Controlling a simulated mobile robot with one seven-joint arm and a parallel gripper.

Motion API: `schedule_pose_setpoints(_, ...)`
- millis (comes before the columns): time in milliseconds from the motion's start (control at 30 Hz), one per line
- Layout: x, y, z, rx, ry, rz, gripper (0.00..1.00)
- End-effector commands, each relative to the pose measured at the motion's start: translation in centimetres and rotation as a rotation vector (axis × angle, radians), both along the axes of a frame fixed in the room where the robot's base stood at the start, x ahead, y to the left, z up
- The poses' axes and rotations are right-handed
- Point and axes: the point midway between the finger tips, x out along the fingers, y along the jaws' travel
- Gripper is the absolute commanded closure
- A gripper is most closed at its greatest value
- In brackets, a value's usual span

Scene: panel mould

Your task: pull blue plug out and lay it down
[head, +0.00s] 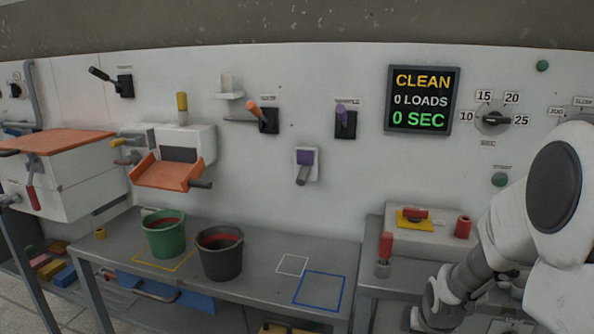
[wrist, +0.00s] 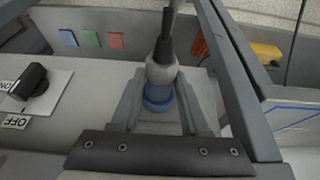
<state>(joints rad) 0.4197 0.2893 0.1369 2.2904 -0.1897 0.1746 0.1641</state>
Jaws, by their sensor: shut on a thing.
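The blue plug (wrist: 158,98) shows in the wrist view as a blue ring below a grey rounded body, with a black sleeve and cable running up from it. My gripper (wrist: 158,108) has its two grey fingers on either side of the plug, shut on it. Whether the plug is seated in a socket or free of it I cannot tell; its lower end is hidden. In the head view my arm fills the lower right, and the plug does not show there.
An ON/OFF knob (wrist: 34,82) is left of the gripper, and a grey bar runs close on its right. On the bench, a blue outlined square (head: 320,289) and a white one (head: 292,265) are empty. A dark bucket (head: 220,259) and green bucket (head: 164,240) stand left.

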Motion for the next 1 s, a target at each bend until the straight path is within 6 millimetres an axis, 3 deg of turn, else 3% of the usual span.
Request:
schedule_pose_setpoints(33, 0.0, 0.0, 0.0, 0.0, 0.0, 0.0, 0.88)
schedule_pose_setpoints(100, 0.0, 0.0, 0.0, 0.0, 0.0, 0.0, 1.0)
schedule_pose_setpoints(433, -0.2, 0.1, 0.0, 0.0, 0.0, 0.0, 1.0)
schedule_pose_setpoints(1000, -3.0, 0.8, 0.1, 0.0, 0.0, 0.0, 1.0)
